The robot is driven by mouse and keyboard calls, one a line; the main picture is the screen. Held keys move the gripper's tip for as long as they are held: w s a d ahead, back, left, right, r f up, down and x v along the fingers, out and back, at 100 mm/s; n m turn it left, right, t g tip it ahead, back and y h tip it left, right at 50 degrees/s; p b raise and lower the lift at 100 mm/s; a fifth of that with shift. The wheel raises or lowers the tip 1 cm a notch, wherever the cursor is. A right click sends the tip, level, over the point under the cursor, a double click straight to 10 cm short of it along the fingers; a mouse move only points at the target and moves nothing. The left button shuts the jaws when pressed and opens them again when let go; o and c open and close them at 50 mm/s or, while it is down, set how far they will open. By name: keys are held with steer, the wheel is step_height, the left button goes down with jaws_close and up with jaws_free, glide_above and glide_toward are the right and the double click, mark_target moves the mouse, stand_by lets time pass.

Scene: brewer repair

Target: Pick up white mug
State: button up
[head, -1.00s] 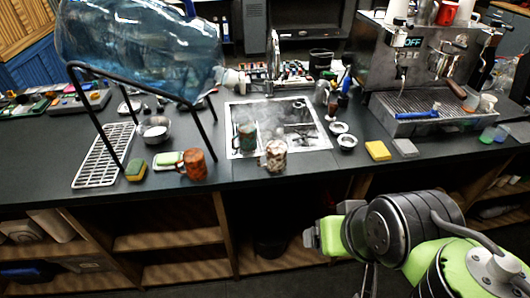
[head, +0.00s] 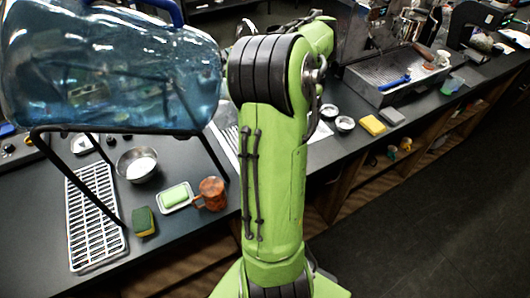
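My green arm rises through the middle of the head view and reaches out over the counter. Its end and my gripper are hidden behind the arm's own links, so I cannot see whether it is open or shut. A small whitish cup (head: 443,58) stands by the coffee machine at the upper right. I cannot tell whether it is the white mug. The sink area, where a pale brown-patterned mug stood earlier, is now mostly covered by my arm. An orange-brown mug (head: 211,194) stands on the counter left of my arm.
A large blue water bottle (head: 110,75) lies on a black stand at the left. A metal bowl (head: 137,164), a soap dish (head: 175,197), a sponge (head: 144,222) and a white rack (head: 92,215) lie nearby. A yellow sponge (head: 373,125) lies right of my arm. Small cups (head: 405,144) sit on a lower shelf.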

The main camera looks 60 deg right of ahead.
steer(key=f+b, duration=0.1)
steer(key=f, duration=0.9)
steer(key=f+b, duration=0.1)
steer(key=f, duration=0.4)
steer(key=shift+d+b, duration=0.3)
steer(key=shift+b, duration=0.05)
steer(key=shift+r, duration=0.1)
steer(key=shift+c, duration=0.3)
steer(key=c, duration=1)
